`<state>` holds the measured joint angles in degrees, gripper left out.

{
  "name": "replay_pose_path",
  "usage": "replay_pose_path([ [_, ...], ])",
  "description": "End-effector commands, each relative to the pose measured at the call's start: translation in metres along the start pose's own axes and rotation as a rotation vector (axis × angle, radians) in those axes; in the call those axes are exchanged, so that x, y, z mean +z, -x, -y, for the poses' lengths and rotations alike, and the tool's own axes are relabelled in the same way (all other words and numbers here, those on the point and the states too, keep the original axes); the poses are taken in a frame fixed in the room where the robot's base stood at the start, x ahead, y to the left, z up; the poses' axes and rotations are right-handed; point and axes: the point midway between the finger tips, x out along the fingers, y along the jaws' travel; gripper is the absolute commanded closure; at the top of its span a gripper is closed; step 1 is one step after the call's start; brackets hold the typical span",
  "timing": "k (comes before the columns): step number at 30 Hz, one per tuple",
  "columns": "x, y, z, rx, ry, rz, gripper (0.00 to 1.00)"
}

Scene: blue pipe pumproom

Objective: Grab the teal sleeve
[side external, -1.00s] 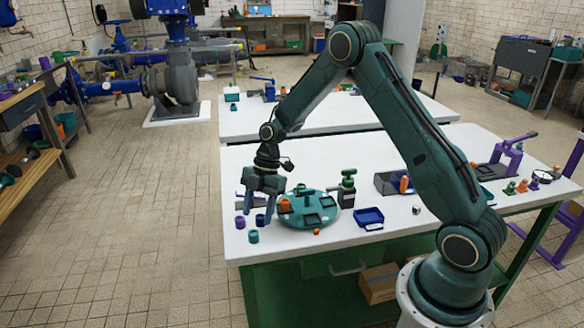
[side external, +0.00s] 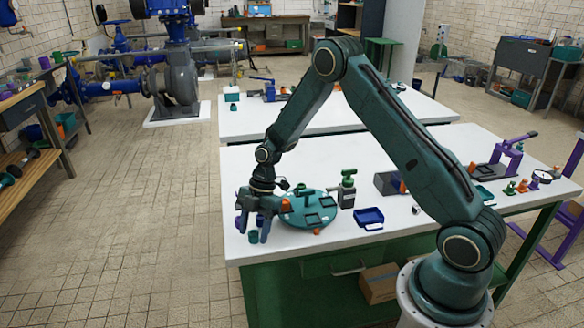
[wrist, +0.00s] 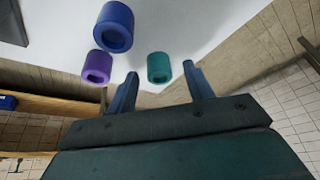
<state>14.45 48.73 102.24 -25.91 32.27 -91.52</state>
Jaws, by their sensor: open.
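The teal sleeve (wrist: 160,67) stands near the table's edge in the wrist view, ahead of my fingers and lined up with the gap between them. In the side view the teal sleeve (side external: 253,237) shows low at the table's left end, between my fingertips as seen from there. My gripper (side external: 255,234) is open and points down over this corner. In the wrist view my gripper (wrist: 160,74) has one blue finger on each side of the gap, with nothing held. I cannot tell how far above the sleeve the fingertips are.
A blue sleeve (wrist: 115,27) and a purple sleeve (wrist: 97,67) stand close by, left of the teal one in the wrist view. A round teal turntable (side external: 318,221) with parts on it stands just right of my gripper. A blue tray (side external: 369,218) lies further right.

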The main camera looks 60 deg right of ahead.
Motion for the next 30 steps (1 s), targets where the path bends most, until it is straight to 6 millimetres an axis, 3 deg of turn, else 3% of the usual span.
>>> replay_pose_path([
  [10,-0.0001,0.0005,0.0,0.0,0.0,0.0,0.48],
  [18,-0.0001,0.0005,0.0,0.0,0.0,0.0,0.97],
  [30,-0.0014,0.0039,-0.0003,0.0,0.001,0.0,0.97],
])
